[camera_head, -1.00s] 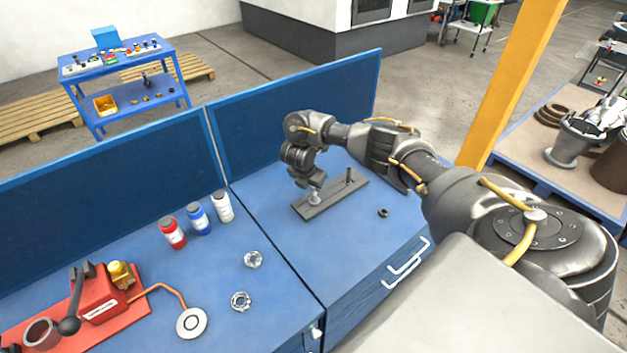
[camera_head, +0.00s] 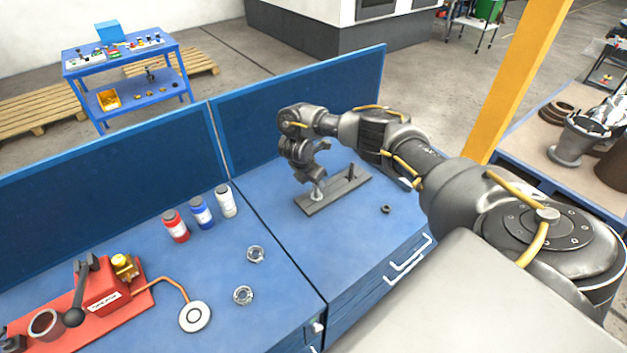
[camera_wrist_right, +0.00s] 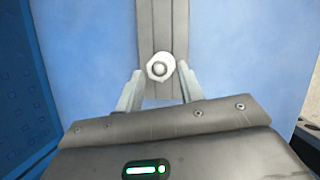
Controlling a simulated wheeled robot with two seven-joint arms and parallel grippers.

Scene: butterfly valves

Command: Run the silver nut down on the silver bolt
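The silver bolt (camera_wrist_right: 160,69) stands upright on a dark grey bar and shows end-on in the right wrist view, with the silver nut (camera_wrist_right: 151,74) around it. In the head view, the silver bolt and nut (camera_head: 317,194) are at the bar's near left end, just below my right gripper (camera_head: 317,185). In the wrist view, my right gripper (camera_wrist_right: 159,76) is open, its fingertips either side of the nut with visible gaps. How far down the nut sits on the bolt cannot be told. My left gripper is not in view.
The grey bar (camera_head: 333,195) also carries a dark upright bolt (camera_head: 351,171). A dark nut (camera_head: 386,209) lies on the blue bench to its right. Two silver nuts (camera_head: 256,254) (camera_head: 243,295), several bottles (camera_head: 202,212) and a red device (camera_head: 100,285) are on the left bench. A blue panel (camera_head: 300,110) stands behind.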

